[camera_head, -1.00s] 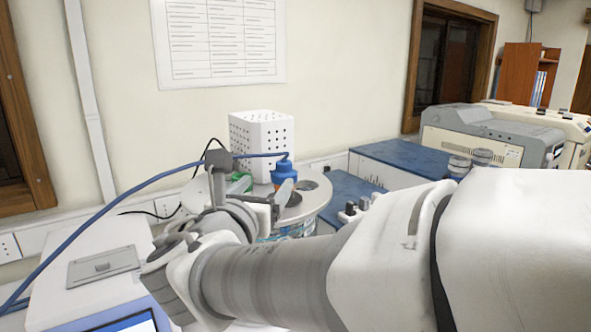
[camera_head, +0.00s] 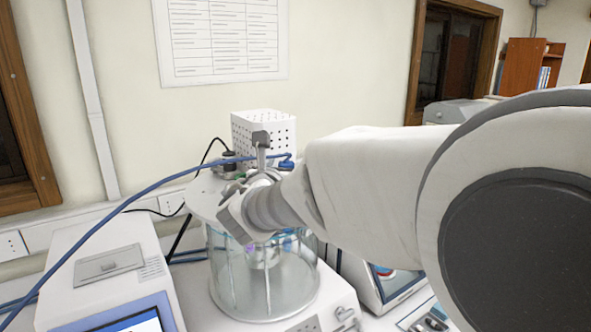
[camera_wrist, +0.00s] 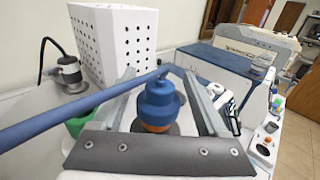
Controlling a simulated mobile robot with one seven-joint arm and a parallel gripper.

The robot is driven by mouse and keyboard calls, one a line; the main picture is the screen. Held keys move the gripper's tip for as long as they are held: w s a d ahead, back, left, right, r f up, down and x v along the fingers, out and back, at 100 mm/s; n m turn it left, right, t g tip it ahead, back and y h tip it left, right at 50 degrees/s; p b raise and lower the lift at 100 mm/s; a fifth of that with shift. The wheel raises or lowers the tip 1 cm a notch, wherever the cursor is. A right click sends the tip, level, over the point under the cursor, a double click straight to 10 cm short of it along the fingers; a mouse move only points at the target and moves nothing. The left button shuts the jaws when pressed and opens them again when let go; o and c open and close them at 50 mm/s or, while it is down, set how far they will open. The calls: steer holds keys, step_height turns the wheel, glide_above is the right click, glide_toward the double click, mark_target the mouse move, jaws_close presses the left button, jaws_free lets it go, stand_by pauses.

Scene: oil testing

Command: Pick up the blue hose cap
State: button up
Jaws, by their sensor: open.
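The blue hose cap (camera_wrist: 160,104) stands upright on the round lid in the wrist view, with an orange band beneath it. A blue hose (camera_wrist: 80,112) runs to its top from the left. My gripper (camera_wrist: 158,82) is open, with one finger on each side of the cap; I cannot tell whether either finger touches it. In the head view only a bit of the blue cap (camera_head: 287,163) shows behind my gripper (camera_head: 263,150), and my arm hides the rest.
A white perforated box (camera_wrist: 118,45) stands close behind the cap. A green part (camera_wrist: 76,126) and a dark-topped fitting (camera_wrist: 70,72) are to the left. Below the lid is a glass vessel (camera_head: 235,285). A white instrument with a screen (camera_head: 105,285) stands at the left.

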jaws_close()
stand_by(0.4)
steer(key=shift+r, duration=0.2)
